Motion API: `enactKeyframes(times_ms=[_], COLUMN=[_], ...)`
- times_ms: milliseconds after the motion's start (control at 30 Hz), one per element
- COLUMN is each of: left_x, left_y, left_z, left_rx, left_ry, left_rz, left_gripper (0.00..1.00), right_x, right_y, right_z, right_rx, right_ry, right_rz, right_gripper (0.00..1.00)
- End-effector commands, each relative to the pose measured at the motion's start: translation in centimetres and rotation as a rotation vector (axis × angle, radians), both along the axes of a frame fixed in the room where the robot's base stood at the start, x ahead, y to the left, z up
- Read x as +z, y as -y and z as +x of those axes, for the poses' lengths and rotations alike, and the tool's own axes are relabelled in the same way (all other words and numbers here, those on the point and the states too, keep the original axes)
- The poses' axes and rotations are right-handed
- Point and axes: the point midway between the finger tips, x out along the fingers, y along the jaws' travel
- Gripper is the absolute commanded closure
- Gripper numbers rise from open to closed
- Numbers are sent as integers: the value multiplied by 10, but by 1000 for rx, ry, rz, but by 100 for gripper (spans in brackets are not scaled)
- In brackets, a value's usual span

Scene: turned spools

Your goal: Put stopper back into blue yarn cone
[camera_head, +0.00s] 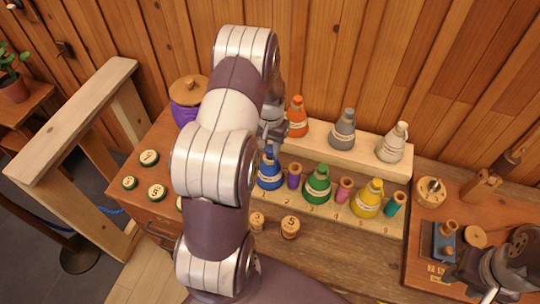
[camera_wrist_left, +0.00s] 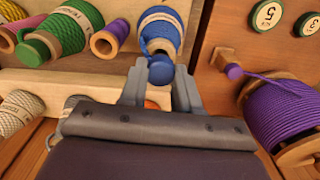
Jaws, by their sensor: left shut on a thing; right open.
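The blue yarn cone (camera_head: 269,172) stands upright in the front row of the wooden rack, and shows at the top middle of the left wrist view (camera_wrist_left: 159,30). My left gripper (camera_head: 270,143) is above it. In the left wrist view its fingers are shut on a blue stopper (camera_wrist_left: 160,72), in line with the cone's narrow tip. I cannot tell whether the stopper sits in the tip or just off it. My left arm hides part of the rack in the head view. My right gripper (camera_head: 458,270) is open at the lower right, away from the cones.
Orange (camera_head: 297,118), grey (camera_head: 343,130) and cream (camera_head: 392,145) cones stand on the back step. A purple spool (camera_head: 293,177) and a green cone (camera_head: 318,187) stand right of the blue cone. A large purple spool (camera_wrist_left: 285,112) is close by. Numbered discs lie at left.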

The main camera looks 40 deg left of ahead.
Motion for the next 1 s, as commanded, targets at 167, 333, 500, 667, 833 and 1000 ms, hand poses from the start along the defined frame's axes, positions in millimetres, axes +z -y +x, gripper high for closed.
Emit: enactKeyframes(times_ms=[167, 333, 500, 667, 833, 1000], left_x=[-9, -16, -18, -18, -18, -18], left_y=[0, 0, 0, 0, 0, 0], left_z=[0, 0, 0, 0, 0, 0], left_rx=[0, 0, 0, 0, 0, 0], left_ry=[0, 1, 1, 0, 0, 0], left_rz=[0, 0, 0, 0, 0, 0], left_gripper=[96, 96, 52, 38, 17, 17], right_x=[-7, -11, -12, -12, -12, -12], right_y=[0, 0, 0, 0, 0, 0], right_z=[0, 0, 0, 0, 0, 0], right_rx=[0, 0, 0, 0, 0, 0], right_ry=[0, 0, 0, 0, 0, 0], right_rz=[0, 0, 0, 0, 0, 0], right_gripper=[57, 57, 57, 57, 57, 57])
